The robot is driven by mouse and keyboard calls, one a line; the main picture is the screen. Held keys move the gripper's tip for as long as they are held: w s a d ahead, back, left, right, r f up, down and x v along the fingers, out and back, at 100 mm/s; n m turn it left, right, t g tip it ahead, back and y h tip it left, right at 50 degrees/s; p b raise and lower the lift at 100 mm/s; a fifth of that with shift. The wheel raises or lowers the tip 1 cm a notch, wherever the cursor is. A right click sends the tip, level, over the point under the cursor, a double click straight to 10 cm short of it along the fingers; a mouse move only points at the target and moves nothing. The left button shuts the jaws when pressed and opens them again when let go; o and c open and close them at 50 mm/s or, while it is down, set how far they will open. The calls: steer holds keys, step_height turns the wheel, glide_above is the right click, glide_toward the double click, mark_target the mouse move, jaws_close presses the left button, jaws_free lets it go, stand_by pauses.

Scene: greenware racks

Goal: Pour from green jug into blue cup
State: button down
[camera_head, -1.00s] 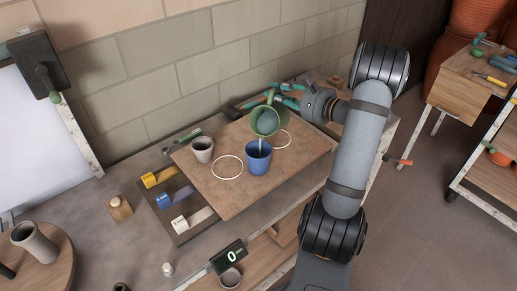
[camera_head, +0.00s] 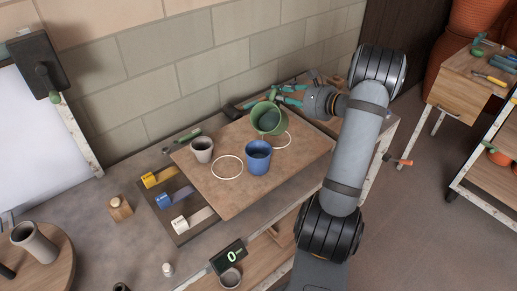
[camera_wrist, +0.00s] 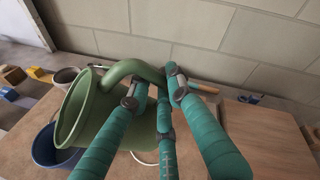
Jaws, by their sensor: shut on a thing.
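The green jug (camera_head: 265,129) is tilted, its mouth toward the lower left, and is held above the wooden board behind the blue cup (camera_head: 258,165). Something blue-grey shows inside the jug; no stream leaves its rim. My gripper (camera_head: 287,95) is shut on the jug's handle. In the wrist view, my gripper's teal fingers (camera_wrist: 150,95) close around the handle of the jug (camera_wrist: 92,112). The blue cup stands upright on the board and is partly hidden by the jug in the wrist view (camera_wrist: 43,150). Its fill level cannot be told.
A grey-white cup (camera_head: 202,151) stands on the board (camera_head: 230,199), left of the blue cup. An empty white ring (camera_head: 227,178) lies between them; a second ring (camera_head: 287,144) is partly hidden. A small display (camera_head: 228,255) reading 0 stands in front. Tools lie behind the board.

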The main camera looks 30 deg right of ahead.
steer(key=shift+w+d+f+m+g, duration=0.2)
steer(key=shift+f+m, duration=0.1)
steer(key=shift+f, duration=0.35)
steer(key=shift+w+d+f+m+g, duration=0.1)
steer(key=shift+d+f+m+g, duration=0.15)
steer(key=shift+f, duration=0.35)
steer(key=d+f+m, duration=0.1)
steer(key=f, duration=0.1)
steer(key=w+d+f+m+g+y, duration=0.1)
steer(key=f, duration=0.1)
steer(key=w+d+f+m+y, duration=0.1)
steer(key=m, duration=0.1)
steer(key=shift+w+f+g, duration=0.2)
steer(key=shift+f+g, duration=0.15)
steer(key=shift+f, duration=0.05)
steer(key=shift+w+d+f+m+g+y, duration=0.15)
steer(key=shift+f+m+y, duration=0.1)
steer(key=shift+f+m, duration=0.15)
steer(key=shift+w+d+f+m+g+y, duration=0.15)
steer(key=shift+f+m+y, duration=0.1)
steer(key=shift+f, duration=0.2)
steer(key=shift+s, duration=0.1)
